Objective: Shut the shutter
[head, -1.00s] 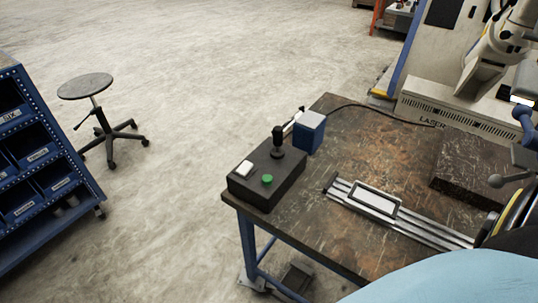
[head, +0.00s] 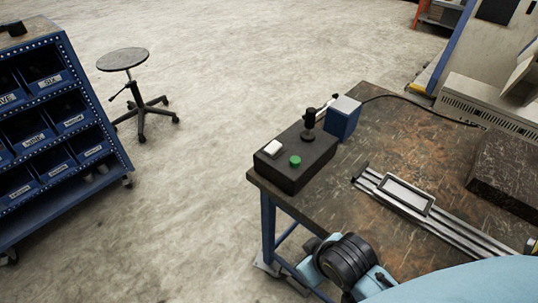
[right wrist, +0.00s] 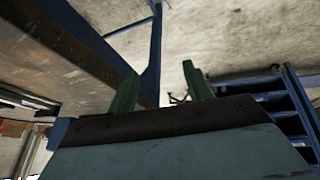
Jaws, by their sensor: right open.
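A black control box (head: 294,168) sits at the near left corner of the workbench in the head view. It carries a black joystick (head: 309,122), a green button (head: 295,160) and a white switch (head: 273,147). A blue box with a pale top (head: 343,117) stands behind it, with a small silver lever-like part beside it. I cannot tell which part is the shutter. My right gripper (right wrist: 160,85) shows in the right wrist view with two green fingers apart and nothing between them. It appears low, near the bench edge and a blue leg. My left gripper is not in view.
The workbench (head: 390,125) holds a metal rail with a framed plate (head: 407,194) and a dark block (head: 508,170). A cable runs back from the blue box. A blue bin rack (head: 60,140) and a stool (head: 122,60) stand left. Open floor lies between.

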